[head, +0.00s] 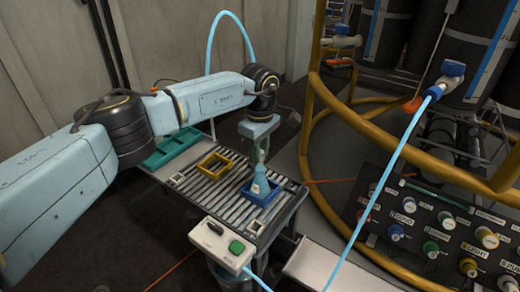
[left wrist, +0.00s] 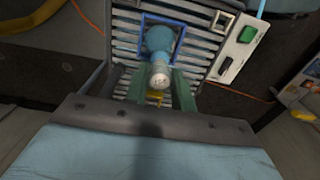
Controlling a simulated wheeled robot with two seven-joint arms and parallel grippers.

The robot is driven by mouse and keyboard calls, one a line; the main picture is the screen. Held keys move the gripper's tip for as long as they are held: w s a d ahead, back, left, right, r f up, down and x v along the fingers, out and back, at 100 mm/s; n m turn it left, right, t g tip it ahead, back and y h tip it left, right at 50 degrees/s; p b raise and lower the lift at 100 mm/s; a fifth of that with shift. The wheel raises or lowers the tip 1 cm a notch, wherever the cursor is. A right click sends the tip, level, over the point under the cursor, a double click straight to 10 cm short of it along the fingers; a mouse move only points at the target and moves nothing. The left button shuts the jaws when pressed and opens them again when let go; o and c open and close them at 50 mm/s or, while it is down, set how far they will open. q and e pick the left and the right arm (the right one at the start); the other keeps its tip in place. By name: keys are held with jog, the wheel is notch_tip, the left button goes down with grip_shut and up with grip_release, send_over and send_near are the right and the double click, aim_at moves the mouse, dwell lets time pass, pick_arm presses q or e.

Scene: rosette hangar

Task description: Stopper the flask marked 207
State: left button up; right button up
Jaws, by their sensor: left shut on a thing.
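A small light-blue flask (head: 258,186) stands upright in a blue square holder (head: 266,198) on the slatted table. I cannot read a number on it. In the left wrist view the blue flask body (left wrist: 158,39) is inside the blue holder (left wrist: 180,40). A pale, round-topped stopper (left wrist: 158,76) shows between the green fingers, in line with the flask's neck. My left gripper (head: 261,153) points down directly above the flask, and its fingers (left wrist: 159,88) are shut on the stopper. I cannot tell how deep the stopper sits. My right gripper is not in view.
A yellow frame (head: 214,164) and a green tray (head: 172,147) lie on the slatted table (head: 215,195). A white box with a green button (head: 221,246) is at the front edge. A yellow railing (head: 405,166) and a knob panel (head: 440,230) stand to the right.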

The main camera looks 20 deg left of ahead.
pick_arm(q)
jog(key=shift+f, duration=0.15)
dwell(0.3)
jog(key=shift+f+b, duration=0.55)
jog(key=shift+f, duration=0.3)
jog(key=shift+f, duration=0.5)
jog(key=o, duration=1.4)
jog(key=shift+r, duration=0.15)
jog(key=shift+r+p, duration=1.9)
jog(key=shift+r, duration=1.05)
